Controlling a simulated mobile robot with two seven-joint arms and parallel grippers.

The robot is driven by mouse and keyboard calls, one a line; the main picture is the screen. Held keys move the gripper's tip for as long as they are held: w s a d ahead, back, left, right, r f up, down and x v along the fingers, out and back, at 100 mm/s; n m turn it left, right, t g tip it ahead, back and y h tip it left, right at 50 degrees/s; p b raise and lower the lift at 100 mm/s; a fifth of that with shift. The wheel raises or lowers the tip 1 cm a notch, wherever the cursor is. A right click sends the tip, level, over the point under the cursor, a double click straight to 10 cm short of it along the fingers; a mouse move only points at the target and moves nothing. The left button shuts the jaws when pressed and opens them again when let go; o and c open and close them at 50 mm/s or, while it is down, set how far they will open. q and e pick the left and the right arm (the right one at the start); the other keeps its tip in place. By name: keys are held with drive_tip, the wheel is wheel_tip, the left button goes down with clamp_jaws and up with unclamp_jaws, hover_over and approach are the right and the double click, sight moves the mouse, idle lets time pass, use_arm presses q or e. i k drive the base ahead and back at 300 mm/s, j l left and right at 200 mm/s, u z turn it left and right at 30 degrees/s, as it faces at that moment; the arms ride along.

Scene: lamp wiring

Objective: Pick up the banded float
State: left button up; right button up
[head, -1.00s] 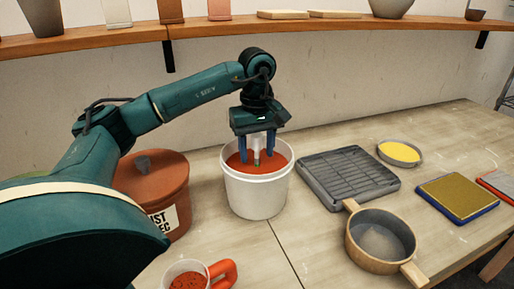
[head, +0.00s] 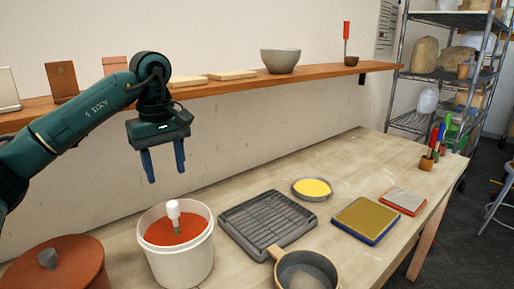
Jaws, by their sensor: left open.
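A white bucket (head: 183,266) holding red-orange liquid stands on the table at the lower left of the head view. A small upright float (head: 173,211) sticks up out of the liquid, with a rounded white top and a narrower greyish lower part. I cannot make out its bands clearly, and its lower end is hidden in the liquid. My left gripper (head: 166,178) is open and empty, fingers pointing down, above the bucket and apart from the float. My right gripper is not in view.
A lidded terracotta pot (head: 70,268) stands left of the bucket. A grey slatted tray (head: 268,226), a wooden-handled pan (head: 308,272), a yellow-filled dish (head: 312,188) and a blue-edged pad (head: 367,219) lie to the right. A wall shelf (head: 225,89) runs behind my gripper.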

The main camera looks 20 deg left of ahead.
sight(177, 230)
drive_tip(key=k+l, duration=0.75)
drive_tip(key=l, duration=0.2)
